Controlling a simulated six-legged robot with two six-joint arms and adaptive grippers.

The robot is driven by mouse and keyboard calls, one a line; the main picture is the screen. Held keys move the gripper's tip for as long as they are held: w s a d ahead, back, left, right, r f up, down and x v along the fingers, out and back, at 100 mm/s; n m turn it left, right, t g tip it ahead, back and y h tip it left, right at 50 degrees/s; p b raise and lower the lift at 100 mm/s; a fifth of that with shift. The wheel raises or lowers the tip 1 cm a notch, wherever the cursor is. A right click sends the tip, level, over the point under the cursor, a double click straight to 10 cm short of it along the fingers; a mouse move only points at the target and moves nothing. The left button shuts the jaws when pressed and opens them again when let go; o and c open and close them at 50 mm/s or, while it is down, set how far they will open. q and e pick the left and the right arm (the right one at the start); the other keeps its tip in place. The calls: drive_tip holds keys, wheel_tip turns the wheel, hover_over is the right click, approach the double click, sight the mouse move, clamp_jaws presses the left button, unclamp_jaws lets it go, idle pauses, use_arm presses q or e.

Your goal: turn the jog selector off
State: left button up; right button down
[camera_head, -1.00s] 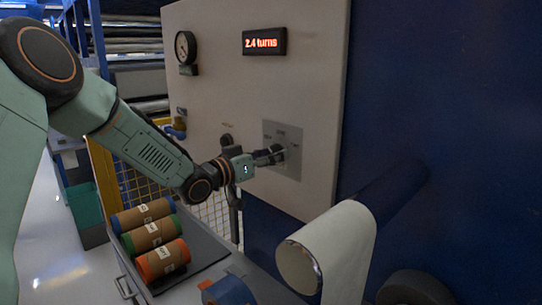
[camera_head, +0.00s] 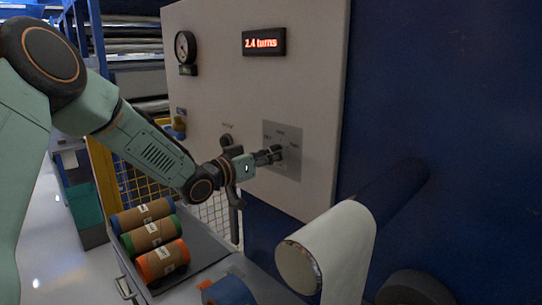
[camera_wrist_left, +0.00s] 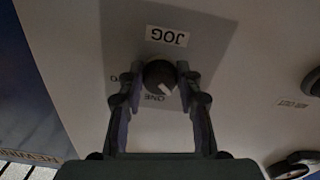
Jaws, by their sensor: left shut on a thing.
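The jog selector is a dark round knob (camera_wrist_left: 159,76) with a white pointer mark, on a grey plate (camera_head: 297,163) on the pale panel. My left gripper (camera_head: 275,154) reaches the plate from the left. In the left wrist view its two fingers (camera_wrist_left: 159,82) are shut on the knob, one on each side. This view is upside down: the JOG label shows above the knob, ONE below, and another label at the left is partly hidden by a finger. The white mark points down and slightly right in that view, close to ONE. The right gripper is not in view.
The panel also carries a round gauge (camera_head: 185,47) and a display (camera_head: 264,41) reading 2.4 turns. Several labelled rolls (camera_head: 152,233) lie in a tray below the arm. A white film roller (camera_head: 330,258) sticks out at the lower right.

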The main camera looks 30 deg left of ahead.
use_arm(q)
drive_tip(key=shift+n+p, duration=0.65)
drive_tip(key=shift+n, duration=0.45)
drive_tip(key=o, duration=1.2)
drive_tip(key=shift+c, duration=0.2)
drive_tip(key=v, duration=0.7)
drive_tip(key=shift+s, duration=0.25)
drive_tip(key=shift+a, duration=0.1)
